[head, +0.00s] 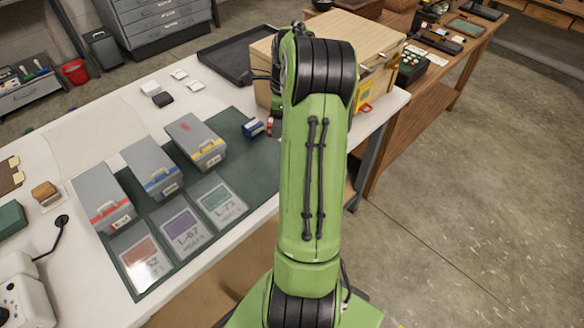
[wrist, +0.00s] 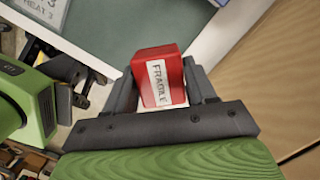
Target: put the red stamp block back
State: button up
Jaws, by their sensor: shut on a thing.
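The red stamp block (wrist: 160,58), with a white label reading FRAGILE, is between the fingers of my gripper (wrist: 162,88) in the wrist view. My gripper is shut on it, with one finger against each side. In the head view my green arm hides the gripper. A small red and white thing (head: 269,126) shows at the arm's left edge there; I cannot tell if it is the held block. A blue block (head: 253,129) stands beside it near the far corner of the dark green mat (head: 236,154).
Three grey boxes with red, blue (head: 152,168) and yellow bands stand on the mat, with labelled cards (head: 181,232) in front. A wooden cabinet (head: 345,38) stands behind my arm. A black tray (head: 236,55) lies at the back. White table (head: 110,115) shows left of the mat.

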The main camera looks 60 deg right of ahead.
notch_tip(320, 180, down, 10)
jog(key=shift+s+d+r+b, duration=0.1)
jog(key=shift+d+b, duration=0.05)
jog(key=shift+b, duration=0.7)
jog(key=o, duration=0.8)
jog(key=shift+f, duration=0.2)
jog(key=shift+o, duration=0.2)
jog(key=shift+r, duration=0.1)
